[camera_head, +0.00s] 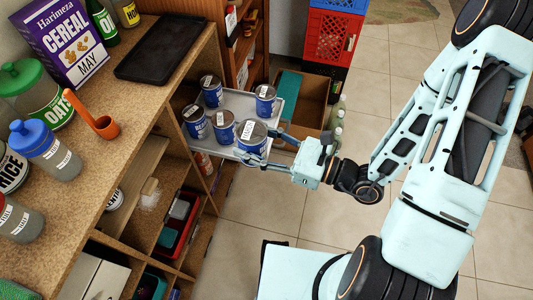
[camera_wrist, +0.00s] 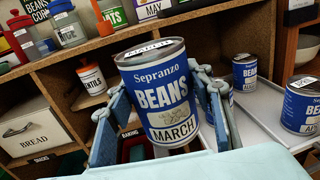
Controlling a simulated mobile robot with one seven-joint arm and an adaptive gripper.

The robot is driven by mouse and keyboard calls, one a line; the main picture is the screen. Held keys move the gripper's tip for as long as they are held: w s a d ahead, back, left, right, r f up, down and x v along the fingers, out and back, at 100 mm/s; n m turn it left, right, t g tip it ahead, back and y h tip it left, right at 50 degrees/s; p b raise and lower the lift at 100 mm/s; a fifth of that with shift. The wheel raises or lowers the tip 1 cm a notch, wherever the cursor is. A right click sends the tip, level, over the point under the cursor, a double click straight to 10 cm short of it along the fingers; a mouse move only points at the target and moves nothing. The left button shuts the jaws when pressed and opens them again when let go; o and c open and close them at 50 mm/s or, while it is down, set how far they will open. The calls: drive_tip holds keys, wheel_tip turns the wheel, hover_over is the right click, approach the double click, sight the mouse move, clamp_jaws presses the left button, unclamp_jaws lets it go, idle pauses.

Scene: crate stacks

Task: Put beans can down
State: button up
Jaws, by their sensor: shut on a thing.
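My gripper (camera_head: 262,147) is shut on a blue beans can (camera_head: 249,137) with a silver lid. In the wrist view the same can (camera_wrist: 158,92) sits between the two fingers, tilted slightly, its label reading "Sepranzo BEANS" and "MARCH". The can is at the near edge of a grey tray or shelf board (camera_head: 290,82). I cannot tell whether its base touches the board. Several other blue cans stand on the board, among them a can at the back (camera_head: 211,92), one at the right (camera_head: 265,101) and one close beside the held can (camera_head: 223,127).
A wooden shelf unit with a speckled top (camera_head: 135,120) runs along the left, holding a cereal box (camera_head: 66,43), jars and a black tray (camera_head: 160,48). A cardboard box (camera_head: 312,98) and red crate (camera_head: 331,38) stand behind the board. Tiled floor (camera_head: 260,200) is open in front.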

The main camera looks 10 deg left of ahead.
drive_tip(key=shift+s+d+f+b, duration=0.35)
drive_tip(key=shift+d+f+b, duration=0.1)
drive_tip(key=shift+f, duration=0.25)
drive_tip(key=shift+w+f+b, duration=0.3)
drive_tip(key=shift+f+b, duration=0.05)
drive_tip(key=shift+b, duration=0.55)
drive_tip(key=b, duration=0.2)
drive_tip(key=w+b, duration=0.1)
drive_tip(key=shift+w+a+f+b, duration=0.2)
drive_tip(key=shift+a+f+b, duration=0.05)
drive_tip(key=shift+f+b, duration=0.15)
drive_tip(key=shift+w+a+f+b, duration=0.5)
drive_tip(key=shift+w+f+b, duration=0.6)
drive_tip(key=shift+w+f, duration=0.8)
drive_tip(key=shift+w+a+f+b, duration=0.55)
drive_tip(key=shift+w+f+b, duration=0.55)
drive_tip(key=shift+w+f, duration=0.8)
drive_tip(key=shift+w+a+f+b, duration=0.5)
drive_tip(key=shift+w+f+b, duration=0.6)
drive_tip(key=shift+w+f, duration=0.8)
